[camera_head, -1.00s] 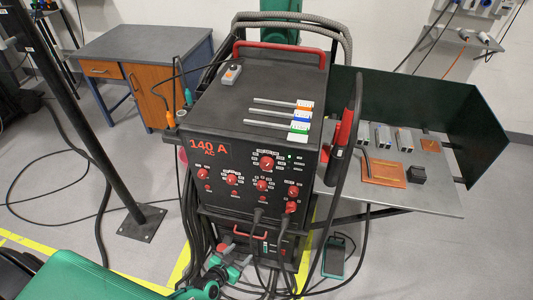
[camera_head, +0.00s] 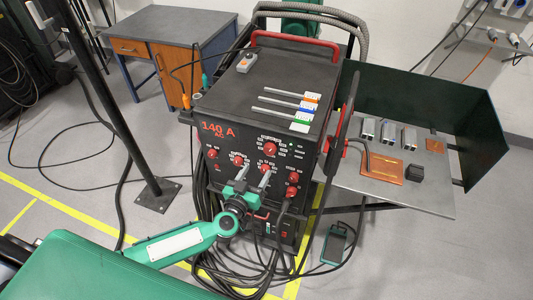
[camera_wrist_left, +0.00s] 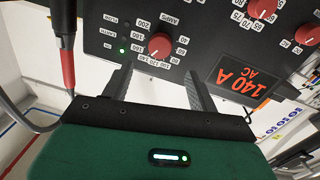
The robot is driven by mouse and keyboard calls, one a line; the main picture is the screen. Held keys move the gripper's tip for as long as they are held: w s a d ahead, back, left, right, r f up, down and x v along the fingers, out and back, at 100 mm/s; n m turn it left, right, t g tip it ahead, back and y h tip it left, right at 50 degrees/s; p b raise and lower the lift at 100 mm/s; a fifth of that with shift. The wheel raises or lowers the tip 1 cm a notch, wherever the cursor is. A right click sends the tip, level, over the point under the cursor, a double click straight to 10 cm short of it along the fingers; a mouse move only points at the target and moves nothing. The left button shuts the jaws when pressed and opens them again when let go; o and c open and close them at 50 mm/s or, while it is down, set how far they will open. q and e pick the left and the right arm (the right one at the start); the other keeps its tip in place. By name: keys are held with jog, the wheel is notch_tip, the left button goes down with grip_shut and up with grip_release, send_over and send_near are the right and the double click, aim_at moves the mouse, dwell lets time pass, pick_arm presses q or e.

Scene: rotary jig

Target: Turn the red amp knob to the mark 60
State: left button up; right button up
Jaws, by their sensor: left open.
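The red amp knob (camera_head: 270,149) is the large round one high on the front panel of the black welding machine (camera_head: 236,85). In the left wrist view the knob (camera_wrist_left: 160,47) sits inside a ring of number marks, and the display (camera_wrist_left: 248,75) reads 140 A. My left gripper (camera_head: 254,171) is in front of the panel, its fingers pointing at it from below the knob. In the wrist view its two open fingers (camera_wrist_left: 160,72) are spread, with the knob visible beyond their tips and nothing between them. My right gripper is not in view.
Smaller red knobs (camera_head: 238,160) sit lower on the panel, close to my left fingers. A red cable plug (camera_head: 289,191) and hanging black cables are at right. A metal side table (camera_head: 425,195) with green screens stands right of the machine.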

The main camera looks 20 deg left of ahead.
aim_at(268, 152)
pick_arm(q)
jog(key=w, duration=0.8)
jog(key=shift+w+d, duration=0.1)
jog(key=shift+d, duration=0.3)
jog(key=shift+w, duration=0.45)
jog(key=c, duration=1)
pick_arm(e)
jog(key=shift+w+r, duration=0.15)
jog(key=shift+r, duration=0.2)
